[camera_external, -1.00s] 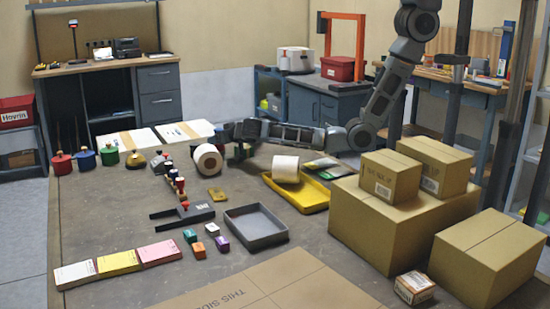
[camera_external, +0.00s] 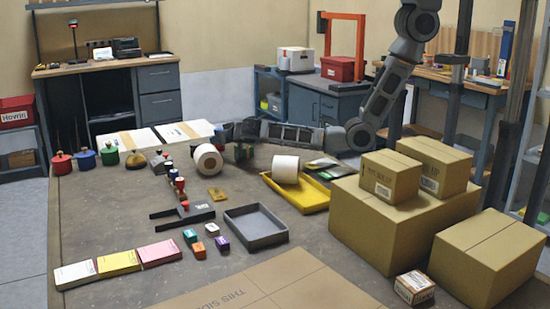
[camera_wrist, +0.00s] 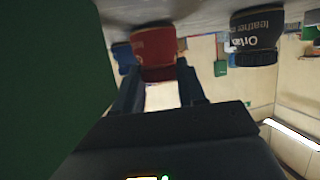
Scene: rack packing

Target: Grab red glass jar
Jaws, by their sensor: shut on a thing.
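The wrist view looks upside down, with the tabletop along its upper edge. A red jar (camera_wrist: 154,48) with faint lettering sits between the fingertips of my gripper (camera_wrist: 158,75). The fingers are shut on it from both sides. The held jar cannot be made out there. I cannot tell whether the jar still touches the table.
In the wrist view a black lettered jar (camera_wrist: 255,38) stands to the right and a blue jar (camera_wrist: 122,55) close left of the red one. A large green surface (camera_wrist: 45,80) fills the left side. In the external view, a paper roll (camera_external: 208,160) and yellow tray (camera_external: 312,196) are nearby.

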